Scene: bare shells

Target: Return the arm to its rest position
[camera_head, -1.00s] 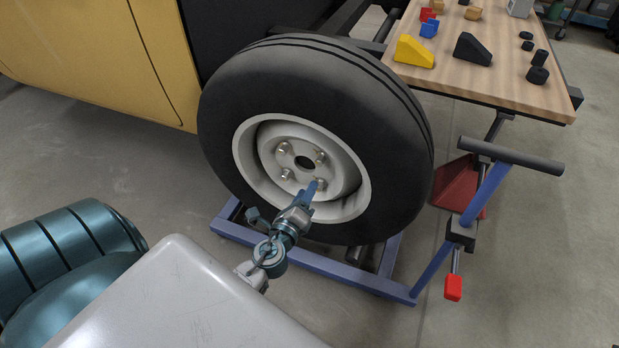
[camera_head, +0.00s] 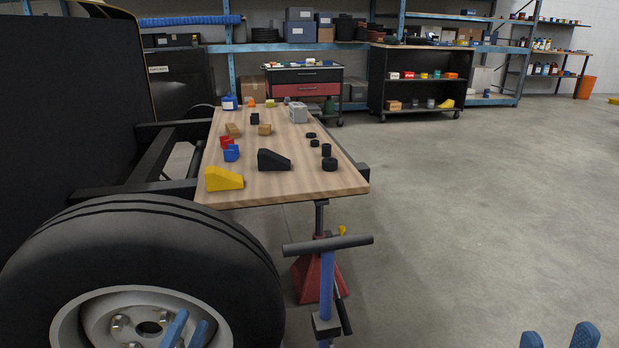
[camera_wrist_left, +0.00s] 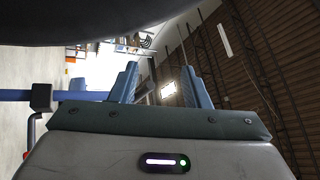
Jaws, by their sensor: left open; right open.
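My left gripper (camera_head: 186,330) shows only as two blue fingertips at the bottom of the head view, in front of the wheel rim and just right of the hub hole. Its fingers are apart and empty in the left wrist view (camera_wrist_left: 160,85). I cannot tell the exact gap between its tips and the wheel. The wheel (camera_head: 140,235) has a black tyre and a pale rim with lug nuts. My right gripper (camera_head: 558,338) shows as two separated blue fingertips at the lower right edge, over bare floor. Both arms are out of the head view.
A blue wheel dolly with a black handle (camera_head: 328,244) stands right of the tyre, before a red stand (camera_head: 310,278). A wooden table (camera_head: 290,183) holds wedges, blocks and black cylinders. Shelves (camera_head: 270,47) line the back. The floor (camera_head: 470,200) on the right is clear.

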